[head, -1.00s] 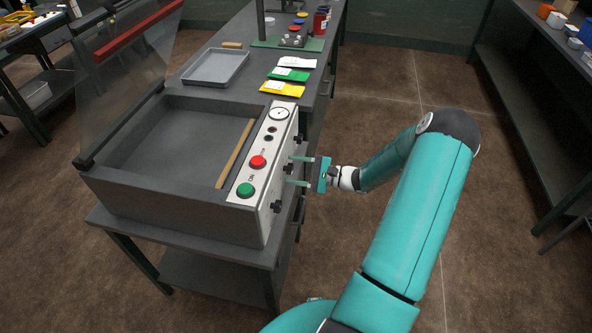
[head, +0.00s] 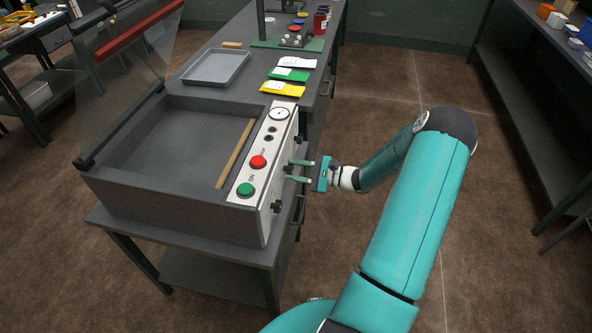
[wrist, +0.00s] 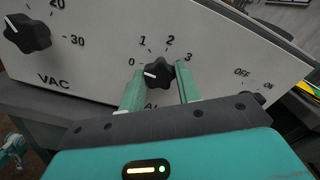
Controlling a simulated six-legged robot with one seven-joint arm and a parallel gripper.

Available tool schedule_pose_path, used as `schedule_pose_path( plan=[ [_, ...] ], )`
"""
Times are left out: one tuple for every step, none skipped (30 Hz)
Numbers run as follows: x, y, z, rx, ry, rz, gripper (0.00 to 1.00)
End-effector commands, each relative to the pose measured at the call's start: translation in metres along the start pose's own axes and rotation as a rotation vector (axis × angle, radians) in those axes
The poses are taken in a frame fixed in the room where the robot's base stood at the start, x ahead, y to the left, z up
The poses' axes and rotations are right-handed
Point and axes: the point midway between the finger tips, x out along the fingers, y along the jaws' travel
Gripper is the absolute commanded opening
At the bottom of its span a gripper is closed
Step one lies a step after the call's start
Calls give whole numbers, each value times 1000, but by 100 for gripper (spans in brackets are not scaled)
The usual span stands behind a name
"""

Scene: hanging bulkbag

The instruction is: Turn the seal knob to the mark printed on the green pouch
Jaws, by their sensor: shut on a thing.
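The seal knob (wrist: 160,73) is black and lobed, on the machine's white front panel, with marks 0, 1, 2 and 3 around it. Its white pointer line is on the left side, towards the 0. The label below it is mostly hidden by my gripper. My gripper (head: 289,171) is shut on this knob, with one green finger on each side, as the wrist view (wrist: 159,84) shows. The green pouch (head: 288,75) lies on the bench between a white and a yellow pouch; its print is too small to read.
A VAC knob (wrist: 27,34) is left of the seal knob and an OFF/ON switch (wrist: 247,99) is to its right. The sealer's top panel has a green button (head: 246,190), a red button (head: 258,162) and a gauge (head: 279,114).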

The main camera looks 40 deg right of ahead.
Motion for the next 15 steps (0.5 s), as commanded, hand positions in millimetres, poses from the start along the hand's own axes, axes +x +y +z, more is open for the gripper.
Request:
schedule_pose_path(
  plan=[
    [0,0,0,37,1,1,10],
    [0,0,0,64,1,1,10],
    [0,0,0,101,1,0,10],
    [0,0,0,129,1,0,10],
    [0,0,0,158,1,0,10],
    [0,0,0,196,1,0,10],
    [0,0,0,225,1,0,10],
    [0,0,0,253,0,0,10],
    [0,0,0,292,0,0,10],
    [0,0,0,320,0,0,10],
    [0,0,0,349,0,0,10],
    [0,0,0,387,1,0,10],
    [0,0,0,416,1,0,10],
    [0,1,0,444,1,0,10],
    [0,1,0,482,1,0,10]
  ],
)
